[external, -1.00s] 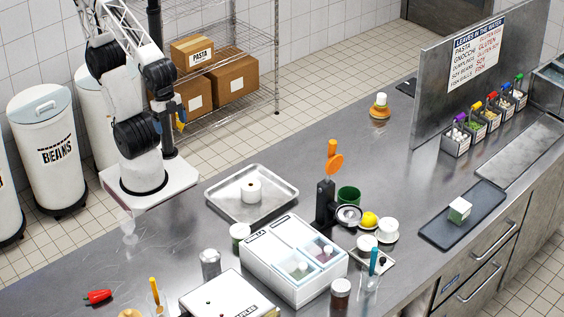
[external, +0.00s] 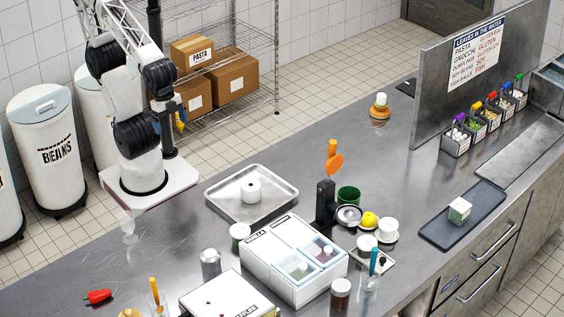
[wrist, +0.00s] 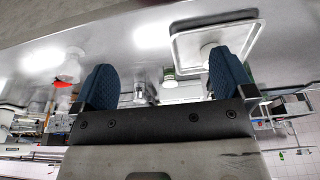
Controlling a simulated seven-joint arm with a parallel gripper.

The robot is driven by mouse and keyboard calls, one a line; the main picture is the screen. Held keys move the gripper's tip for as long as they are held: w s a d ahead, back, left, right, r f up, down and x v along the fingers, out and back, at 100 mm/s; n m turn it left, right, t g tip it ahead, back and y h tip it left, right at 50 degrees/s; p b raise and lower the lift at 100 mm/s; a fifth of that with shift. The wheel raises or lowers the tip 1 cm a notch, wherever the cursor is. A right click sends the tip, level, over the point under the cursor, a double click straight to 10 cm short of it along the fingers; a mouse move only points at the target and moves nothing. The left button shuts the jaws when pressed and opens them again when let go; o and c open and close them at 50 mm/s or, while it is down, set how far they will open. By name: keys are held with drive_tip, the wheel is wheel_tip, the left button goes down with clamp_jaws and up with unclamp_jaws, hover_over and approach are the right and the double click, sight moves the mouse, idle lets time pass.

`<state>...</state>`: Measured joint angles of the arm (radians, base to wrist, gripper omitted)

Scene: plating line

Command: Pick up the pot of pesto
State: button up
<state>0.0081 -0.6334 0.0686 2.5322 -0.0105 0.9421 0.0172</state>
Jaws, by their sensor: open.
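A small pot with a pale top and green side (external: 240,232), which looks like the pesto, stands on the steel counter just in front of the metal tray. In the wrist view this green-and-white pot (wrist: 169,77) shows far off between the fingers. A plain dark green pot (external: 348,196) stands further right, beside the black stand. My gripper (wrist: 165,82) is open and empty, with its two blue fingers wide apart. In the external view my arm is folded back above its base at the left, well away from both pots. No label is readable on either pot.
A metal tray (external: 223,211) holds a white roll-like item. A red pepper (external: 98,297) lies front left. The back counter is mostly clear.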

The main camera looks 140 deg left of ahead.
drive_tip(key=shift+w, duration=0.1)
drive_tip(key=w+a+f+m+g+y, duration=0.1)
drive_tip(key=w+a+f+m+y, duration=0.1)
drive_tip(key=w+m+y, duration=0.55)
drive_tip(key=w+a+f+m+g+y, duration=0.1)
drive_tip(key=w+f+m+y, duration=0.3)
drive_tip(key=w, duration=0.6)
drive_tip(key=w+d+f+m+t+y, duration=0.2)
drive_tip(key=w+d+m+t, duration=0.2)
drive_tip(key=w, duration=0.5)
drive_tip(key=w+d+f+m+t+y, duration=0.1)
drive_tip(key=w+d+f+m+t, duration=0.2)
drive_tip(key=w+d+m+t, duration=0.2)
drive_tip(key=w+d+m, duration=0.3)
drive_tip(key=w+m, duration=0.1)
drive_tip(key=w, duration=0.1)
drive_tip(key=shift+d+y, duration=0.2)
drive_tip(key=shift+y, duration=0.15)
drive_tip(key=shift+w+f, duration=0.1)
